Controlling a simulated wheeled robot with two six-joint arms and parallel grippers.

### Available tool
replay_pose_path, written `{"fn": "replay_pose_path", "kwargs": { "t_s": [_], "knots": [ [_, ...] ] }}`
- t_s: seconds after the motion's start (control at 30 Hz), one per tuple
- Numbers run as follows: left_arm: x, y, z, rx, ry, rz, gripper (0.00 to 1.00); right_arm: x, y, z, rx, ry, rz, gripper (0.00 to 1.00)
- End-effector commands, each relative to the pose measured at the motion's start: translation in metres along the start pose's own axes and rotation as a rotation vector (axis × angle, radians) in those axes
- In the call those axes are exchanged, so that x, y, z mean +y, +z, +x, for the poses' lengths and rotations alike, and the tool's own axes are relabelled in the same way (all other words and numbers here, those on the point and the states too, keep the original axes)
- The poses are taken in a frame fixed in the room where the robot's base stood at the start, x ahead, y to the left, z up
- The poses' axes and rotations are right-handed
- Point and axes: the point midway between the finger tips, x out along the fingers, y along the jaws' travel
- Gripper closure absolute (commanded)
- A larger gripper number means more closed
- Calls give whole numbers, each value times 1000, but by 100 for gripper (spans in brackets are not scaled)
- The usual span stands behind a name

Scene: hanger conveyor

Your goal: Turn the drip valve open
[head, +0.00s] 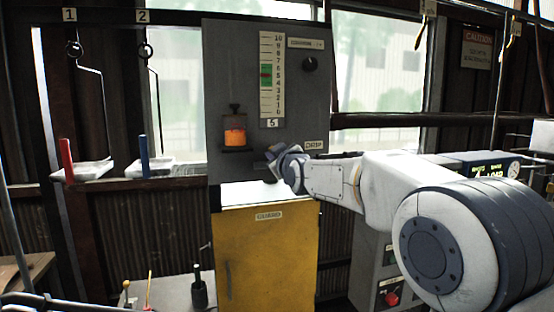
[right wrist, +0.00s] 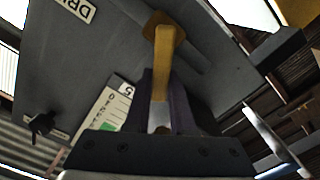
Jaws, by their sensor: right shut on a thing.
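The drip valve's yellow lever (right wrist: 163,55) shows in the right wrist view, standing out from the grey panel (right wrist: 85,55) near a DRIP label (right wrist: 78,8). My right gripper (right wrist: 161,95) is shut on this lever, with one dark finger on each side of it. In the head view my right gripper (head: 279,160) is at the panel's lower right, beside the DRIP label (head: 314,145). There the gripper hides the lever. My left gripper is not in view.
The panel also carries a numbered scale (head: 272,75) with a green band, a black knob (head: 310,63) and an orange cup (head: 235,132). A yellow GUARD door (head: 268,260) is below. Hooks with trays (head: 84,172) hang at the left.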

Motion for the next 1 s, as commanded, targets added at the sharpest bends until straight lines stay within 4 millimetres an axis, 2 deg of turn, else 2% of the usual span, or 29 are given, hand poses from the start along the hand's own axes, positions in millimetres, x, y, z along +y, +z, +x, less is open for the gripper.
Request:
{"fn": "replay_pose_path", "kwargs": {
  "t_s": [0.57, 0.6, 0.63, 0.67, 1.0],
  "knots": [
    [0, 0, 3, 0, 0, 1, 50, -2, 0, 0, -1, 0, -36, 100],
    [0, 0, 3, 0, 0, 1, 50, -2, 0, 0, -1, 0, -36, 62],
    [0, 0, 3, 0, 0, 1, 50, -2, 0, 0, -1, 0, -36, 51],
    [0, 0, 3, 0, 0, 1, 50, -2, 0, 0, -1, 0, -36, 48],
    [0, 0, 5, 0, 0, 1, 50, -2, 0, -2, 0, 0, -35, 48]
  ]
}}
